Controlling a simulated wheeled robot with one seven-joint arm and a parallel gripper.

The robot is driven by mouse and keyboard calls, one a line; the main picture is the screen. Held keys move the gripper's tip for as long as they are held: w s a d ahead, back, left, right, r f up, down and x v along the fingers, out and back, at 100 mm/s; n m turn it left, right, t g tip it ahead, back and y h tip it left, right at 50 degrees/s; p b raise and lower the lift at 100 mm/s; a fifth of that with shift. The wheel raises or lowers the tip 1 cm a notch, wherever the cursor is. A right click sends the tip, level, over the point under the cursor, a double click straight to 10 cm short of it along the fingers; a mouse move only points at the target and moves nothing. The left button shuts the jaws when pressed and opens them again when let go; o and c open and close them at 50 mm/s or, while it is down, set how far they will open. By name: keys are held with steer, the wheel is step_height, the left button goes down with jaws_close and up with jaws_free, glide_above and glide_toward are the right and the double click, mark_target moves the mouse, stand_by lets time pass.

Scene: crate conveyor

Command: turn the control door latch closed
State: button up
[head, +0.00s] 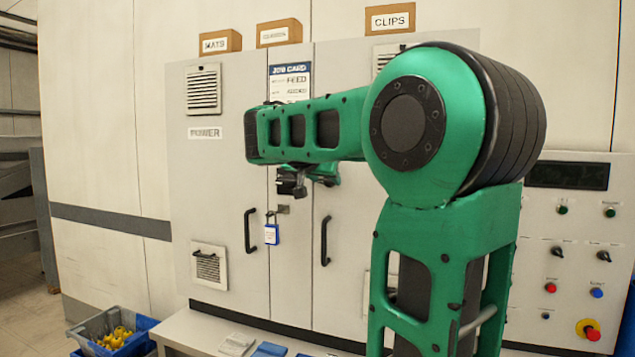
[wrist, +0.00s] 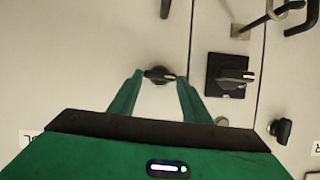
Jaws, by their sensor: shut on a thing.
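The control door latch (wrist: 160,74) is a small black turn knob on a pale cabinet door. In the wrist view its bar lies roughly level. My gripper (wrist: 160,79) has a green finger at each end of the bar and is shut on it. The control door (wrist: 90,45) sits flush beside the middle strip, with a thin seam between them. In the head view my green arm hides the latch and most of my gripper; the cabinet (head: 218,165) stands behind it.
A larger black rotary switch (wrist: 228,75) sits close beside the right finger in the wrist view. Another black knob (wrist: 281,130) is on the neighbouring door. Door handles (head: 249,230) and a blue padlock (head: 272,235) stick out below my arm.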

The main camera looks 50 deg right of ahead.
steer(key=m+t, duration=0.2)
steer(key=shift+s+d+m, duration=0.15)
steer(key=shift+s+m, duration=0.15)
steer(key=shift+s, duration=0.05)
steer(key=m, duration=0.1)
steer(key=m+t, duration=0.2)
steer(key=shift+s+d+f+y, duration=0.15)
steer(key=shift+s+f+y, duration=0.1)
steer(key=shift+f+y, duration=0.05)
steer(key=m+t, duration=0.1)
steer(key=m, duration=0.2)
steer(key=shift+s+d+f+m+t, duration=0.1)
steer(key=shift+s+f+m+t, duration=0.1)
steer(key=shift+f+m+t, duration=0.2)
steer(key=shift+s+f+m+t+h, duration=0.15)
steer(key=shift+m+t+h, duration=0.15)
steer(key=shift+m, duration=0.6)
steer(key=shift+w+f+m+t+h, duration=0.1)
steer(key=shift+m+t+h, duration=0.2)
steer(key=shift+m, duration=0.6)
steer(key=shift+f, duration=0.1)
steer(key=o, duration=1)
steer(key=shift+d, duration=0.1)
steer(key=shift+o, duration=0.2)
